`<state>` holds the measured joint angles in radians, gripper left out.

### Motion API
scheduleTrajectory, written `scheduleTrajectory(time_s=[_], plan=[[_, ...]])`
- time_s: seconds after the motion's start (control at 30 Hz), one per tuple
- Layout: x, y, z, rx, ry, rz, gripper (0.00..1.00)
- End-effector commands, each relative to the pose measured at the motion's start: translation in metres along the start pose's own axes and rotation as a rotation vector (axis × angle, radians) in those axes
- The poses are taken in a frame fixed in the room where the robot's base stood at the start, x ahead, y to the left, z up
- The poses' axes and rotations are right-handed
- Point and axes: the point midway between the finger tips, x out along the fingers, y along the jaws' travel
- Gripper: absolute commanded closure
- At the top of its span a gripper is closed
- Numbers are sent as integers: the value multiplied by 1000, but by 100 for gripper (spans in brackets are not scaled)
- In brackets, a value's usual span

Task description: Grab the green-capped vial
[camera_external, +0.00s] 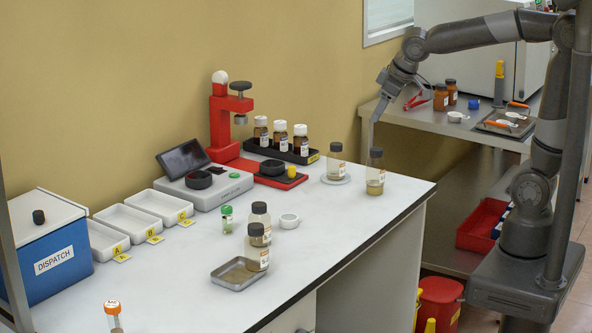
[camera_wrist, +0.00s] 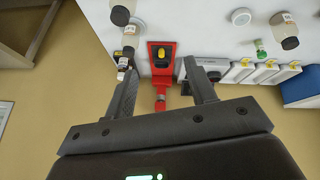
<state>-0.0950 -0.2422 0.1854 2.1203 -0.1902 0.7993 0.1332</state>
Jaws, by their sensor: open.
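The green-capped vial (camera_external: 227,219) is a small clear vial standing upright on the white bench, just left of two larger dark-capped jars. In the wrist view the green-capped vial (camera_wrist: 260,48) shows at the upper right, outside the span of the fingers. My gripper (camera_external: 388,103) is raised beyond the right end of the bench, well away from the vial. In the wrist view its two fingers (camera_wrist: 161,70) are spread apart with nothing held between them.
A red press (camera_external: 220,122) stands at the back by a black rack (camera_external: 282,152) of vials. Jars (camera_external: 259,214) and a metal tray (camera_external: 238,276) crowd the vial's right and front. White trays (camera_external: 108,241) lie left.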

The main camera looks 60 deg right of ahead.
Motion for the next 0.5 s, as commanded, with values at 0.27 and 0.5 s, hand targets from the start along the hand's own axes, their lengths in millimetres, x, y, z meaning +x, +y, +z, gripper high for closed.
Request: scheduleTrajectory(time_s=[0.27,0.5], plan=[[56,-70,-81,-122,19,-56,49],[110,-143,-134,-197,41,-135,49]])
